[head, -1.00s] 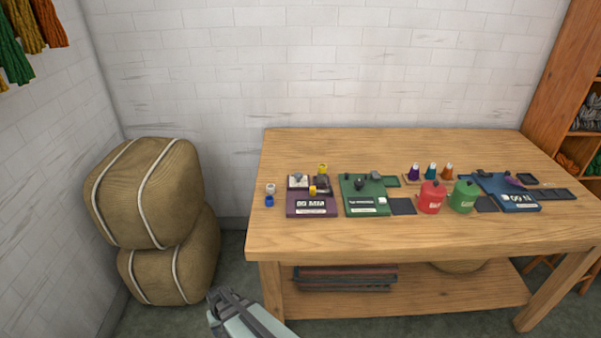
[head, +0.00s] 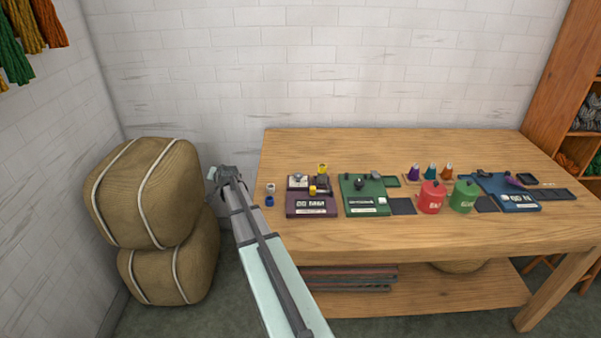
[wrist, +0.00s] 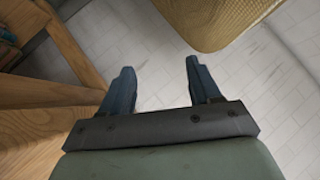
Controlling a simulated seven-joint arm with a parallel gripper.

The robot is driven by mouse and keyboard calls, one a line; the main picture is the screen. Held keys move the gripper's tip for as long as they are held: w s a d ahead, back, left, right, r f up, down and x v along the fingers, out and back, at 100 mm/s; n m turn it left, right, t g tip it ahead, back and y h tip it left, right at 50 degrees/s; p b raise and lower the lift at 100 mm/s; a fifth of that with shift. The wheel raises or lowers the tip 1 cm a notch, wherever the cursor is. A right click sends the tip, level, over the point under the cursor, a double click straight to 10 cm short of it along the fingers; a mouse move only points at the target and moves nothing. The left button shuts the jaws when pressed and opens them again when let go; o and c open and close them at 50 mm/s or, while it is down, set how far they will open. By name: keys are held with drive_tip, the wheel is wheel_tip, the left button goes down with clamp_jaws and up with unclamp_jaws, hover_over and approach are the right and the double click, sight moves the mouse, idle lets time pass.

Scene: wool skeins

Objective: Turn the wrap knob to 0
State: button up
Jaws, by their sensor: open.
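In the head view several small control panels lie on the wooden table (head: 430,232): a purple one (head: 312,211) at the left, a green one (head: 364,207) in the middle and a blue one (head: 521,206) at the right. Small knobs show on them, but which is the wrap knob I cannot tell, as the labels are too small to read. My gripper (head: 224,172) is left of the table's left edge, apart from the panels. In the wrist view my gripper (wrist: 158,85) is open, with nothing between its fingers.
Two stacked tan bales (head: 150,192) stand left of my gripper. A red canister (head: 432,198) and a green canister (head: 464,197) stand between the green and blue panels. Small cones stand behind them. The back of the table is clear.

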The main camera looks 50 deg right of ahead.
drive_tip(key=d+r+m, duration=0.3)
drive_tip(key=d+r, duration=0.2)
drive_tip(key=d, duration=0.1)
drive_tip(key=m+g+y, duration=0.5)
drive_tip(key=m+g, duration=0.1)
drive_tip(key=m, duration=1.2)
approach(299, 174)
drive_tip(key=x, duration=0.8)
drive_tip(key=shift+a+f, duration=0.1)
drive_tip(key=shift+a, duration=0.05)
drive_tip(key=shift+c, duration=0.3)
drive_tip(key=c, duration=0.9)
drive_tip(key=shift+g, duration=0.3)
drive_tip(key=shift+c, duration=0.3)
drive_tip(key=shift+n, duration=0.3)
